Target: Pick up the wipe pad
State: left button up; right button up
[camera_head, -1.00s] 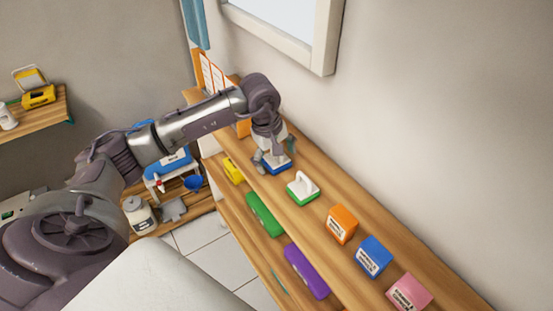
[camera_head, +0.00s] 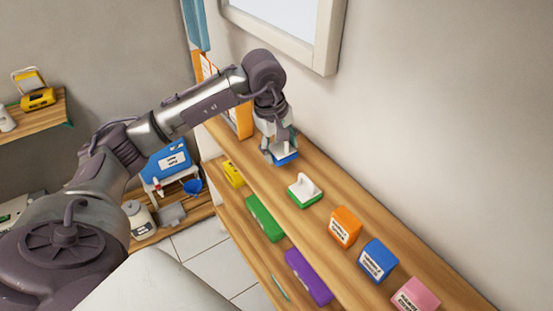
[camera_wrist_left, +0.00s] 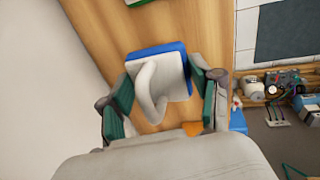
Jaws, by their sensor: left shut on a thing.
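The wipe pad (camera_head: 286,158) has a blue base and a white top with a white loop handle. It is at the far part of the wooden shelf top. My left gripper (camera_head: 279,146) is over it, pointing down, and shut on it. In the left wrist view the wipe pad (camera_wrist_left: 158,78) shows between the two green-padded fingers (camera_wrist_left: 163,97), tilted in the picture. The head view does not show clearly whether its base is off the wood. My right gripper is not in view.
A similar green-based pad (camera_head: 304,190) stands close by on the shelf top (camera_head: 322,208). Orange (camera_head: 345,226), blue (camera_head: 375,259) and pink (camera_head: 414,297) boxes follow towards the near end. An orange holder (camera_head: 243,120) stands behind the gripper. The wall is on the right.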

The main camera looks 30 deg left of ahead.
pick_arm(q)
jog(key=s+d+r+b, duration=0.2)
jog(key=d+r, duration=0.4)
jog(key=d, duration=0.4)
jog(key=shift+d, duration=0.15)
